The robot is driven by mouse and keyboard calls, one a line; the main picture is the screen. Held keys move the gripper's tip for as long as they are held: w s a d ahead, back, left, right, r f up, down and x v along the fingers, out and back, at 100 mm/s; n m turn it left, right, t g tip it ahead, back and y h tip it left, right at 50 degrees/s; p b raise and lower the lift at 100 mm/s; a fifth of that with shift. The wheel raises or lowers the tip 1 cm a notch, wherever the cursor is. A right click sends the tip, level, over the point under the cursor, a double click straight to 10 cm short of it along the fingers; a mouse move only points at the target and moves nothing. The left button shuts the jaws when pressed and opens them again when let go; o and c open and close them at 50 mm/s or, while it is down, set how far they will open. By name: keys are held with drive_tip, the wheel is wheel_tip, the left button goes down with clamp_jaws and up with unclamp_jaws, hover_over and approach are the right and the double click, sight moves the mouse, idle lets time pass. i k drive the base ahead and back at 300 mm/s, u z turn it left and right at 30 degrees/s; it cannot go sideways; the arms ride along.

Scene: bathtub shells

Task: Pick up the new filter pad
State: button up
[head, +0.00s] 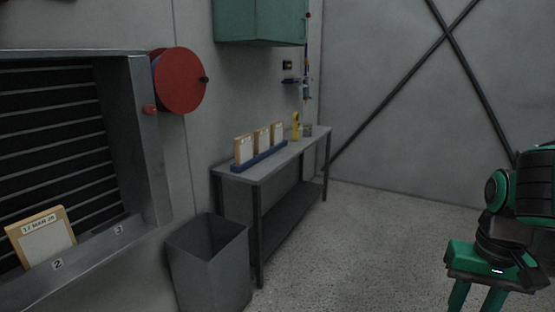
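Three filter pads with tan frames and pale faces stand upright in a blue rack (262,162) on the grey bench: a left pad (243,150), a middle pad (262,139) and a right pad (277,134). Their small labels cannot be read here. Another tan-framed pad (42,240), labelled "17 MAR 26", leans on the louvre ledge by the number 2. My gripper (476,303) is at the lower right, far from all the pads. Its green fingers point down with a gap and nothing seen between them; the tips are cut off by the picture edge.
A grey open bin (210,268) stands on the floor between the louvre (150,150) and the bench (245,176). A red disc (181,80) juts from the wall. A green cabinet (262,20) hangs above the bench. The speckled floor (370,240) right of the bench is clear.

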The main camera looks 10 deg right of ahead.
sight(244, 145)
drive_tip(key=z, duration=0.6)
drive_tip(key=i, duration=2.95)
drive_tip(key=u, duration=1.3)
drive_tip(key=i, duration=0.8)
drive_tip(key=u, duration=0.45)
